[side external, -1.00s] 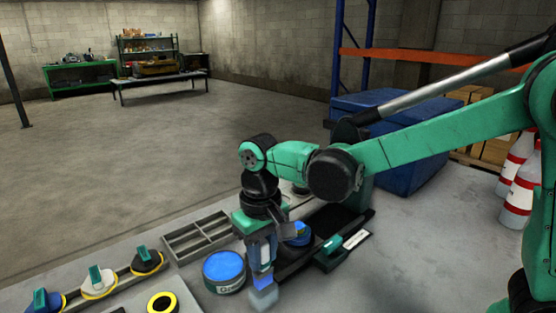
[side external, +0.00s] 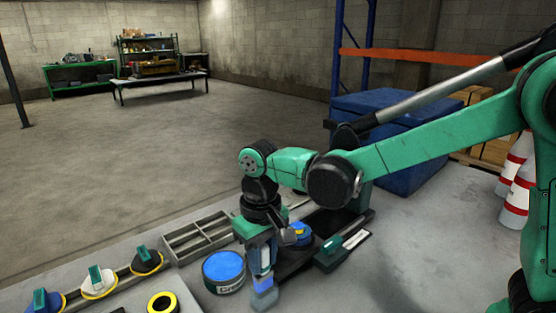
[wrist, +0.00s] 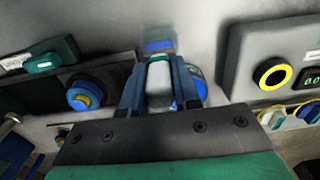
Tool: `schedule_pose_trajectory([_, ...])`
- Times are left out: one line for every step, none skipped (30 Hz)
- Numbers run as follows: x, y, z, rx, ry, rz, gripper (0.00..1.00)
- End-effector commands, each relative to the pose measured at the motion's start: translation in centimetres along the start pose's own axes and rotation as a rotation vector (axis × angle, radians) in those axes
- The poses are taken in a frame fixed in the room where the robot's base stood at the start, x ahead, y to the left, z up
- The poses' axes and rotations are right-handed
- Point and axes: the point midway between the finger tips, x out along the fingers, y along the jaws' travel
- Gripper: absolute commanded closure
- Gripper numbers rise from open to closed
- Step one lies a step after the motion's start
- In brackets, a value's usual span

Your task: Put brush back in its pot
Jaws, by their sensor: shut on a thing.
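The brush (side external: 263,284) has a pale grip and a blue lower part. It hangs roughly upright, pointing down, in my gripper (side external: 263,262). My gripper is shut on it; in the wrist view the pale grip (wrist: 159,82) sits between the two fingers, with the blue end (wrist: 158,45) beyond them. A round pot (side external: 223,285) with a blue top and lettering on its side stands on the bench just left of the brush, apart from it. In the wrist view the pot (wrist: 198,78) is partly hidden behind the right finger.
A grey divided tray (side external: 198,236) lies behind the pot. A blue round part with a yellow middle (side external: 300,232) and a green-handled tool (side external: 332,246) are on a dark tray to the right. A yellow ring (side external: 162,303) and several coloured knobs (side external: 97,280) are at left.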

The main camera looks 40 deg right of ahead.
Motion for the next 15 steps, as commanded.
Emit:
schedule_pose_trajectory([0.2,0.0,0.0,0.0,0.0,0.0,1.0])
schedule_pose_trajectory([0.2,0.0,0.0,0.0,0.0,0.0,1.0])
schedule_pose_trajectory([0.4,0.0,0.0,0.0,0.0,0.0,1.0])
schedule_pose_trajectory([0.5,0.0,0.0,0.0,0.0,0.0,1.0])
schedule_pose_trajectory([0.6,0.0,0.0,0.0,0.0,0.0,1.0])
schedule_pose_trajectory([0.7,0.0,0.0,0.0,0.0,0.0,1.0])
schedule_pose_trajectory([0.8,0.0,0.0,0.0,0.0,0.0,1.0])
schedule_pose_trajectory([0.8,0.0,0.0,0.0,0.0,0.0,1.0])
schedule_pose_trajectory([1.0,0.0,0.0,0.0,0.0,0.0,1.0])
schedule_pose_trajectory([1.1,0.0,0.0,0.0,0.0,0.0,1.0])
schedule_pose_trajectory([1.2,0.0,0.0,0.0,0.0,0.0,1.0])
schedule_pose_trajectory([1.3,0.0,0.0,0.0,0.0,0.0,1.0])
schedule_pose_trajectory([1.4,0.0,0.0,0.0,0.0,0.0,1.0])
schedule_pose_trajectory([1.4,0.0,0.0,0.0,0.0,0.0,1.0])
schedule_pose_trajectory([1.6,0.0,0.0,0.0,0.0,0.0,1.0])
